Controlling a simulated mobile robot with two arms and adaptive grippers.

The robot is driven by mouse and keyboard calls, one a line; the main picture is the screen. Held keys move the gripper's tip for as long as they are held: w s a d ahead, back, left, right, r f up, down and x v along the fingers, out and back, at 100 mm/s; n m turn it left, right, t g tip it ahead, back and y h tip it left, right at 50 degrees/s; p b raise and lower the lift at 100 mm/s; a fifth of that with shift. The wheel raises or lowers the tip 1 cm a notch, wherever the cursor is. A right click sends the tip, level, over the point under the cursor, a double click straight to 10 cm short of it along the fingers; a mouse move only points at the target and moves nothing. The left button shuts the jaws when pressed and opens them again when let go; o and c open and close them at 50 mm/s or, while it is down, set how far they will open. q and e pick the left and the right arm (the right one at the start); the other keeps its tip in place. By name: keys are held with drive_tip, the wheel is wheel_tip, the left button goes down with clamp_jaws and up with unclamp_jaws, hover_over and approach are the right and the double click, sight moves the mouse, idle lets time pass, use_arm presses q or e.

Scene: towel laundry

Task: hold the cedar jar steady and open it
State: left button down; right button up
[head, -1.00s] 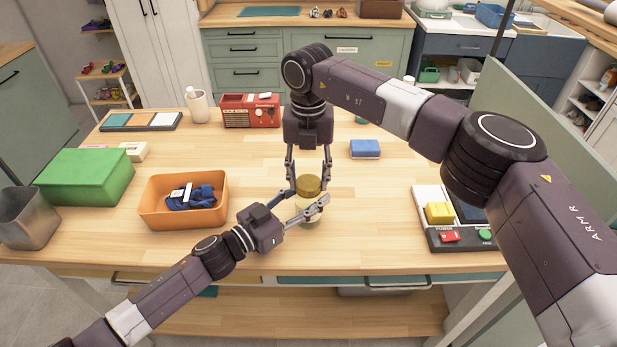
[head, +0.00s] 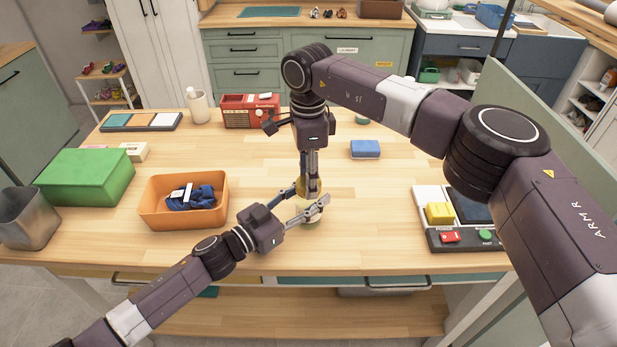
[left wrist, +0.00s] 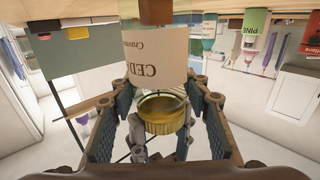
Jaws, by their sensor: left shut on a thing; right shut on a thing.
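The cedar jar (head: 309,221) stands upright on the wooden table, mostly hidden by my grippers. My left gripper (head: 309,202) comes from the lower left and is shut around the jar's body, just under the lid. My right gripper (head: 311,190) points straight down from above and is shut on the lid, its fingers seen nearly edge-on.
An orange bin (head: 153,213) with dark blue cloth stands left of the jar, with a green box (head: 88,178) beyond it. A blue block (head: 365,149) lies behind right. A button panel (head: 470,240) with a yellow block (head: 438,213) is at right. A red radio (head: 243,117) stands at the back.

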drive_tip(key=shift+w+n, duration=0.1)
drive_tip(key=shift+n, duration=1)
drive_tip(key=shift+r, duration=0.15)
drive_tip(key=shift+r, duration=1)
drive_tip(key=shift+r, duration=2)
use_arm(q)
drive_tip(key=c, duration=1)
unclamp_jaws()
